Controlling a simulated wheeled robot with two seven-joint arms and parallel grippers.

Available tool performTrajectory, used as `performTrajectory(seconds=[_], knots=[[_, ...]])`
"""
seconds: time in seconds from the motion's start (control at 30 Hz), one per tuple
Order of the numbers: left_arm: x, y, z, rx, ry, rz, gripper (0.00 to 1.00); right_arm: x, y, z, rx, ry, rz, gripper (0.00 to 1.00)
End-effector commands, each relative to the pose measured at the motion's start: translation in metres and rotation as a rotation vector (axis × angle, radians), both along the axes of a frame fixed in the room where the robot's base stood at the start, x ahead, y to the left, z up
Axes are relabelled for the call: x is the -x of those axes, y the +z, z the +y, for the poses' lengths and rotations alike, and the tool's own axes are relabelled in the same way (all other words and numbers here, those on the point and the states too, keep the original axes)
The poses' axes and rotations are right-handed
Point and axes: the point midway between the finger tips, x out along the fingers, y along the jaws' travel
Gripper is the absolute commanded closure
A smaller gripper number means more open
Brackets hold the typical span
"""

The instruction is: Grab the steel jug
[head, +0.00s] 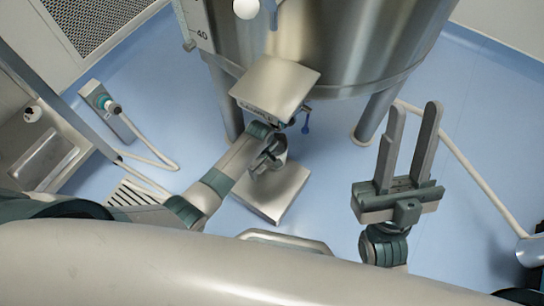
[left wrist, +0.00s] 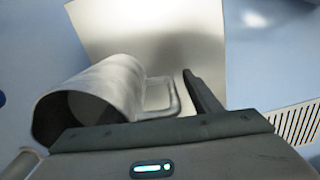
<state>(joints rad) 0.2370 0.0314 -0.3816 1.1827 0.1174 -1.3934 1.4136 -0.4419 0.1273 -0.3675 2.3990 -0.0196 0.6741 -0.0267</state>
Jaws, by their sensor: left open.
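The steel jug (left wrist: 118,82) shows in the left wrist view as a grey metal cylinder with its dark open mouth at the lower left. Its looped handle (left wrist: 163,97) points right, towards my left gripper's one visible finger. The other finger is hidden, apparently by the jug. My left gripper (head: 268,160) is open at the jug; I cannot tell whether it touches it. In the head view my left arm and the plate marked SAMPLE largely hide the jug. My right gripper (head: 408,150) is open and empty, with both fingers raised, well right of the jug.
A square steel platform (head: 272,202) lies below my left gripper. The SAMPLE plate (head: 276,86) overhangs it, in front of a large steel tank (head: 330,45) on legs. A hose (head: 148,158) and floor grille (head: 130,195) are left. Blue floor is clear between platform and right gripper.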

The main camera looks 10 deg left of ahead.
Motion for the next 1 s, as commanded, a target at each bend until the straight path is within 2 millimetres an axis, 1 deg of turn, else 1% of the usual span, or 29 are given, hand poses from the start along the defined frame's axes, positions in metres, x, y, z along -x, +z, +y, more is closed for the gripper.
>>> performTrajectory(seconds=[0.03, 0.07, 0.1, 0.17, 0.2, 0.3, 0.73, 0.87, 1.0], knots=[[0.000, 0.000, 0.000, 0.000, 0.000, 0.000, 0.42, 0.000, 0.000, 0.000, 0.000, 0.000, 0.000, 0.69], [0.000, 0.000, 0.000, 0.000, 0.000, 0.000, 0.45, 0.000, 0.000, 0.000, 0.000, 0.000, 0.000, 0.69], [0.000, 0.000, 0.000, 0.000, 0.000, 0.000, 0.54, 0.000, 0.000, 0.000, 0.000, 0.001, 0.000, 0.69], [0.000, 0.000, 0.000, 0.000, 0.000, 0.000, 0.69, 0.000, 0.000, 0.000, 0.000, 0.001, 0.000, 0.69], [0.000, 0.000, 0.000, 0.000, 0.000, 0.000, 0.78, 0.000, 0.000, 0.000, 0.000, 0.001, 0.001, 0.69], [0.000, 0.000, 0.000, 0.000, 0.000, 0.000, 1.00, 0.000, 0.000, 0.000, 0.000, 0.001, 0.001, 0.69], [-0.001, 0.003, 0.000, 0.001, 0.000, -0.002, 1.00, -0.001, 0.000, 0.001, 0.003, 0.001, 0.004, 0.69], [-0.001, 0.007, -0.001, 0.001, 0.000, -0.003, 1.00, -0.003, 0.000, 0.002, 0.008, 0.002, 0.026, 0.69], [-0.001, 0.016, -0.001, 0.001, -0.001, -0.003, 1.00, -0.005, -0.007, 0.007, 0.021, 0.008, 0.081, 0.69]])
